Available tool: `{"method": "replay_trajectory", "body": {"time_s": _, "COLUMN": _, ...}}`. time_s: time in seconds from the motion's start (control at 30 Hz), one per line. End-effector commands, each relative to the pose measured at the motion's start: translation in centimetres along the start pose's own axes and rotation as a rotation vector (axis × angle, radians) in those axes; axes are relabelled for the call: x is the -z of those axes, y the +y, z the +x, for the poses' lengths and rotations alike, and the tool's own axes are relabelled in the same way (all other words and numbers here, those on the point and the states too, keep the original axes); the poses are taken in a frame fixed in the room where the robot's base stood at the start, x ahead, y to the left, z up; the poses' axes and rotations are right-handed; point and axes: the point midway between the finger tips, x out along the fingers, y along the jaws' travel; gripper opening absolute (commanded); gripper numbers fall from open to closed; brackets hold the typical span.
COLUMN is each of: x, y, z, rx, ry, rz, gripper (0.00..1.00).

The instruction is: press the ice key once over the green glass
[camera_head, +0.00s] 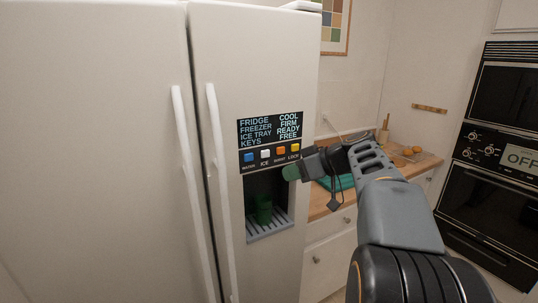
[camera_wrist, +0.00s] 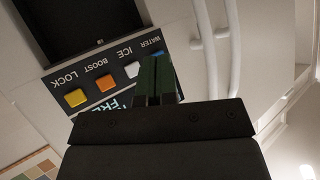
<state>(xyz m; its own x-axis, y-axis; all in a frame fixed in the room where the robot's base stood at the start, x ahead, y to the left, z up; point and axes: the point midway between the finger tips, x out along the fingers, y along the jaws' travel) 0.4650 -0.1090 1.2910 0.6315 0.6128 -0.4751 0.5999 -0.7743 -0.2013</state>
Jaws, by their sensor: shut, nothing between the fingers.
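The white ice key (camera_head: 265,154) is in the key row on the fridge's dispenser panel, between the blue water key (camera_head: 248,157) and the orange boost key (camera_head: 280,151). In the wrist view the picture is turned over, and the ice key (camera_wrist: 132,69) shows just left of my fingers. The green glass (camera_head: 263,210) stands upright in the dark recess below the keys. My gripper (camera_head: 291,172) is shut and empty, with green fingertips, in front of the panel's lower right. In the wrist view its fingers (camera_wrist: 156,75) partly cover the blue water key (camera_wrist: 158,54).
The yellow lock key (camera_head: 295,148) is at the row's right end. The display (camera_head: 270,129) reads fridge cool, freezer firm, ice tray ready, keys free. Long door handles (camera_head: 218,180) stand out left of the dispenser. A wooden counter (camera_head: 325,203) is at right, behind my arm.

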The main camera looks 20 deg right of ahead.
Motion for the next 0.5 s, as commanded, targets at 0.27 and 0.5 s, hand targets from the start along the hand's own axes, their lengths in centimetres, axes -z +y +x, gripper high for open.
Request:
{"method": "replay_trajectory", "body": {"time_s": 0.27, "x": 1.5, "y": 1.0, "z": 1.4, "rx": 0.002, "ry": -0.002, "rz": 0.001, "gripper": 0.00}}
{"method": "replay_trajectory", "body": {"time_s": 0.5, "x": 3.0, "y": 2.5, "z": 3.5, "rx": 0.003, "ry": -0.003, "rz": 0.001, "gripper": 0.00}}
